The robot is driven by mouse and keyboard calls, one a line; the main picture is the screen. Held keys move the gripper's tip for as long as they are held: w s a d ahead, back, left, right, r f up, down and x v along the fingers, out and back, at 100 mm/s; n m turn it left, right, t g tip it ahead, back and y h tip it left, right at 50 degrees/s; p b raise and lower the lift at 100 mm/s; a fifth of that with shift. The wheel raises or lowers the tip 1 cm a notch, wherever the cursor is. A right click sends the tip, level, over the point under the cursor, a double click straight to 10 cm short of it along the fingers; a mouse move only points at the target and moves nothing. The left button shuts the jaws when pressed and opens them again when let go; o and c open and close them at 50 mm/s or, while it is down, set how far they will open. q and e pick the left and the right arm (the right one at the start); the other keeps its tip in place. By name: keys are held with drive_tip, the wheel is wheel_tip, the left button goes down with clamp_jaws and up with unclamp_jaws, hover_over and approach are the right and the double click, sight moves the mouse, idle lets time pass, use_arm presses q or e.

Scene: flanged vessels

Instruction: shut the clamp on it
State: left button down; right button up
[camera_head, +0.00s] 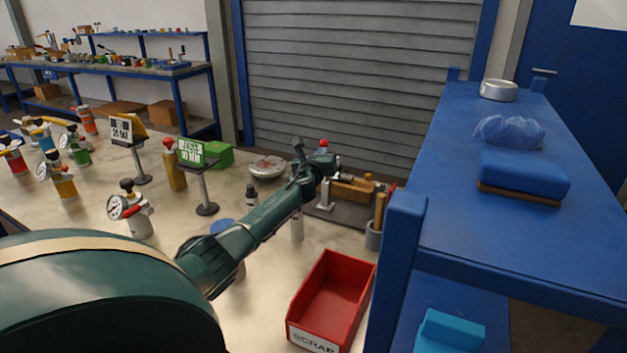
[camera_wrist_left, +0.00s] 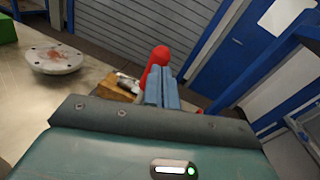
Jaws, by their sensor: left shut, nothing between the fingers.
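The clamp shows as a red-tipped handle (camera_head: 323,146) standing up at the left end of a wooden block (camera_head: 352,191) on a dark base plate. My left gripper (camera_head: 322,166) is shut and empty, right by the handle. In the left wrist view, the shut fingers (camera_wrist_left: 162,90) overlap the red handle (camera_wrist_left: 157,62), which stands behind them; I cannot tell whether they touch it. The block (camera_wrist_left: 116,88) with a metal part on it shows left of the fingers. My gripper and arm hide part of the clamp. My right gripper is not in view.
A round flange (camera_head: 267,167) lies left of the clamp. A pot with wooden handles (camera_head: 373,236) stands to its right. A red scrap bin (camera_head: 334,292) is in front. A blue bench (camera_head: 450,180) bounds the right; several gauge vessels (camera_head: 130,210) stand on the left.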

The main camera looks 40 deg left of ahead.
use_arm(q)
drive_tip(key=shift+w+a+r, duration=0.15)
drive_tip(key=shift+w+r, duration=0.15)
drive_tip(key=shift+r, duration=0.2)
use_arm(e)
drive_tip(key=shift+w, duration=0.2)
